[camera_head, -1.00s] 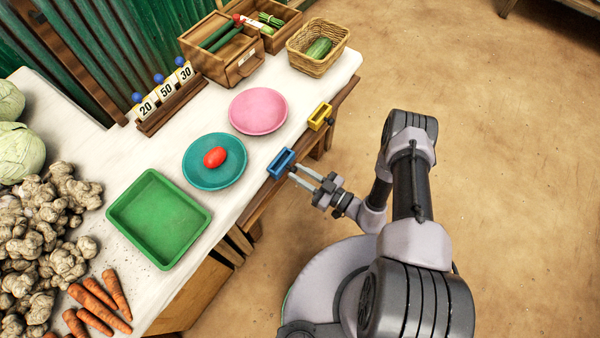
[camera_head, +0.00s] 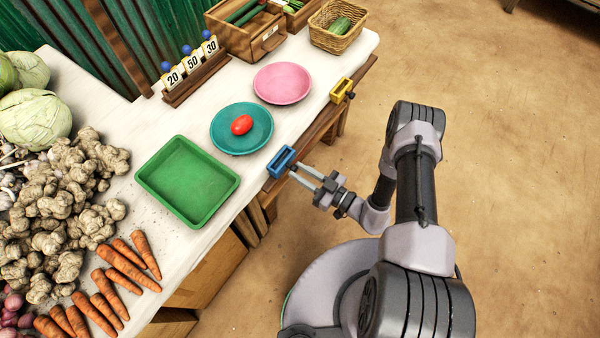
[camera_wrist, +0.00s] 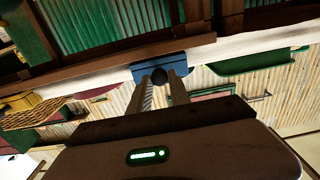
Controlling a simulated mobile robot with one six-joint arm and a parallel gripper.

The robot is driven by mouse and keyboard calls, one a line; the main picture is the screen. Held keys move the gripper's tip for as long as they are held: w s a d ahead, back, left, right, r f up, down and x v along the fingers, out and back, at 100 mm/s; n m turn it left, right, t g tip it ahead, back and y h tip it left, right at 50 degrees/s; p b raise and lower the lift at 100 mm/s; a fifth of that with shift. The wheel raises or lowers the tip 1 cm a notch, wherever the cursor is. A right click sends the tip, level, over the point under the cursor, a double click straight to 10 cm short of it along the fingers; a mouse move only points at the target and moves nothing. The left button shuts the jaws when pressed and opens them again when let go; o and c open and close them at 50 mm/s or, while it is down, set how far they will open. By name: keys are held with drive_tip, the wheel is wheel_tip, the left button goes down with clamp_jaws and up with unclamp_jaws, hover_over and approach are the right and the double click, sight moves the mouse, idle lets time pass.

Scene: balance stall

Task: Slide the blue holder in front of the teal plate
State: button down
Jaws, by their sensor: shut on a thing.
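The blue holder (camera_head: 281,161) sits on the wooden rail along the table's front edge, about opposite the teal plate (camera_head: 230,146). A red tomato-like item (camera_head: 242,125) lies on that plate. My gripper (camera_head: 298,172) reaches in from the floor side and is shut on the blue holder at its dark knob. In the wrist view the two fingers (camera_wrist: 160,78) flank the round dark knob, with the blue holder (camera_wrist: 150,70) just behind it. The teal plate cannot be clearly made out in the wrist view.
A yellow holder (camera_head: 341,90) sits farther up the same rail, near the pink plate (camera_head: 283,83). The green tray (camera_head: 188,182) lies nearer me on the table. A number rack (camera_head: 192,80), wooden crate (camera_head: 245,40) and basket (camera_head: 338,26) stand behind. The rail between the holders looks clear.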

drive_tip(key=shift+w+d, duration=0.1)
drive_tip(key=c, duration=1.2)
unclamp_jaws()
drive_tip(key=p+v, duration=0.2)
drive_tip(key=v, duration=1.5)
drive_tip(key=shift+d+p, duration=0.2)
drive_tip(key=shift+p, duration=0.15)
